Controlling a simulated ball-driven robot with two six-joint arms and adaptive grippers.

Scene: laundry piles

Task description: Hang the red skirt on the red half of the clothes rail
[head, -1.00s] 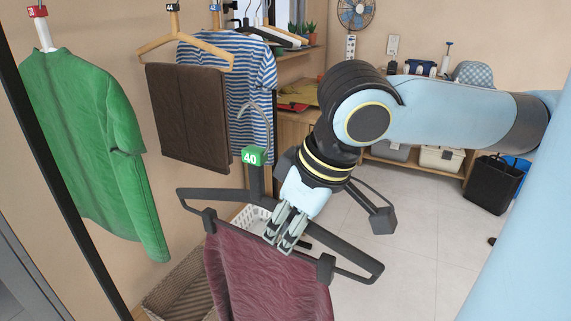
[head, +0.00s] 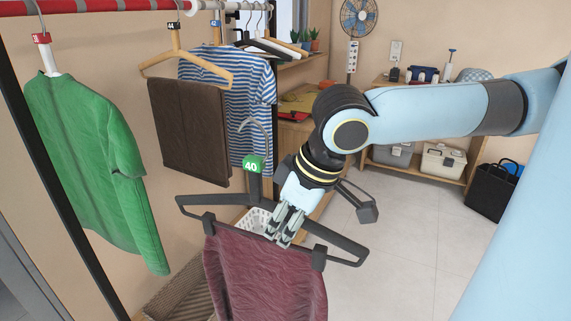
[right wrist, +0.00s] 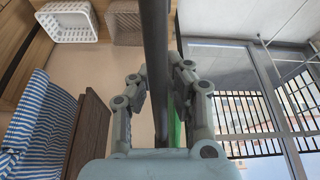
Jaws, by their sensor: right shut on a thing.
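The dark red skirt (head: 262,278) hangs by two clips from a black hanger (head: 335,238) with a green 40 tag (head: 254,164). My right gripper (head: 284,226) is shut on the hanger's bar. In the right wrist view the dark bar (right wrist: 155,70) runs between the fingers (right wrist: 155,95). The hanger's hook (head: 262,130) is free in the air, below and in front of the clothes rail. The red part of the rail (head: 100,5) crosses the top left of the head view. My left gripper is not in view.
A green top (head: 85,150), brown trousers (head: 190,130) and a striped shirt (head: 245,100) hang from the rail. A black post (head: 70,210) stands at the left. A white basket (head: 262,222) and a woven basket (head: 185,290) are below. Red rail between the green top and trousers is bare.

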